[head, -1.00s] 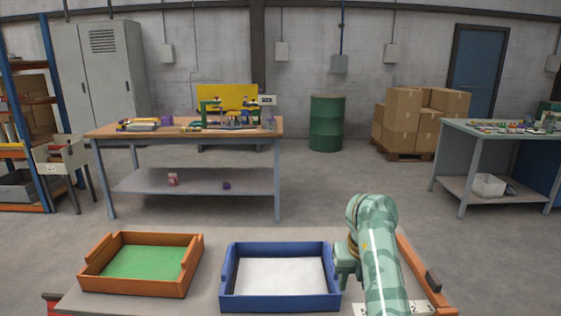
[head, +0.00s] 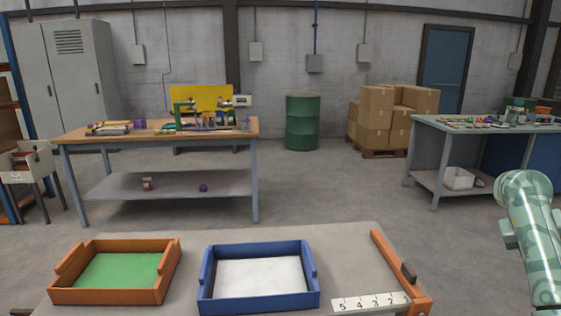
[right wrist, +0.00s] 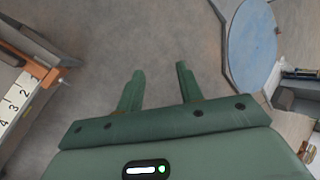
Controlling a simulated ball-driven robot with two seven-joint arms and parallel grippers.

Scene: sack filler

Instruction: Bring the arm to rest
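My right arm (head: 534,240) stands at the right edge of the head view, to the right of the near table and clear of it. Its gripper cannot be made out there. In the right wrist view my right gripper (right wrist: 158,86) points down over bare floor, its two green fingers apart with nothing between them. My left arm and gripper are in neither view.
The near table (head: 345,255) carries an orange tray with a green bottom (head: 168,270), a blue tray with a white bottom (head: 313,285), an orange rail (head: 390,262) and a numbered strip (head: 365,303). A round blue surface (right wrist: 252,45) lies right of the gripper. Open floor lies beyond.

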